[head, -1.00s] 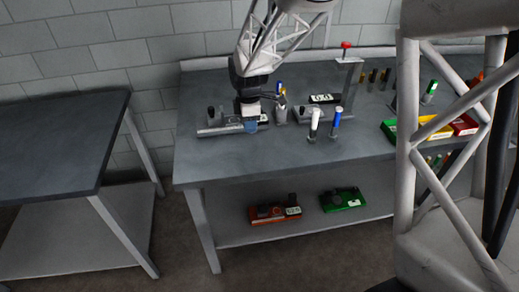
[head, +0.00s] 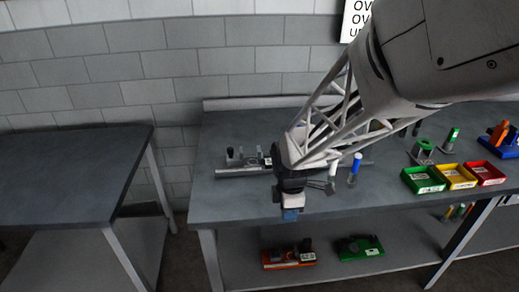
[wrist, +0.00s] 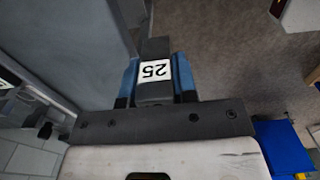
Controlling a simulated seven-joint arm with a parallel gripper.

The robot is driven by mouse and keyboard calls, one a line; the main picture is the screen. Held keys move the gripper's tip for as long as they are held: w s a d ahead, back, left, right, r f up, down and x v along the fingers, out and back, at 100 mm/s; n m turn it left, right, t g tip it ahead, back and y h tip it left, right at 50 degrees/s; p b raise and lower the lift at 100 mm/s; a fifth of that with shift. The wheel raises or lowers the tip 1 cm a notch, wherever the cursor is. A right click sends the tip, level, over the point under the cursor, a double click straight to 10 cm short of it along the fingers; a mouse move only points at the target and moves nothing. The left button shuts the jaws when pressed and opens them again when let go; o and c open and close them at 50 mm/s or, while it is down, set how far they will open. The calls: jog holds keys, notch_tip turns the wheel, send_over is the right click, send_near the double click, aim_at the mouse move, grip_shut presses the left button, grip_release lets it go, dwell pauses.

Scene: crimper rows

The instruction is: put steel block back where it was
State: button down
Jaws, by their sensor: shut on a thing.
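My gripper (head: 291,213) hangs low over the front edge of the middle bench, fingers pointing down. In the wrist view its blue fingers are shut on a dark grey steel block (wrist: 155,92) with a white label that reads 25, upside down in the picture. The block sits between both fingers, and its far end reaches past them. In the head view the block cannot be told apart from the fingers. A grey fixture (head: 243,158) with dark upright parts stands on the bench behind and left of my gripper, partly hidden by my arm.
A white-topped post (head: 333,170) and a blue-topped post (head: 355,167) stand just right of my gripper. Green (head: 423,180), yellow (head: 457,177) and red (head: 486,174) bins stand further right. An orange unit (head: 288,256) and a green unit (head: 360,248) sit on the lower shelf. The left table (head: 70,170) is bare.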

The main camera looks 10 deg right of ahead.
jog(key=shift+w, duration=0.1)
jog(key=w, duration=0.5)
jog(key=w+a+f, duration=0.1)
jog(key=w, duration=0.9)
jog(key=shift+w+a+f, duration=0.2)
jog(key=shift+w, duration=0.2)
jog(key=shift+f, duration=1.75)
jog(key=shift+f, duration=0.15)
jog(key=c, duration=0.9)
grip_release()
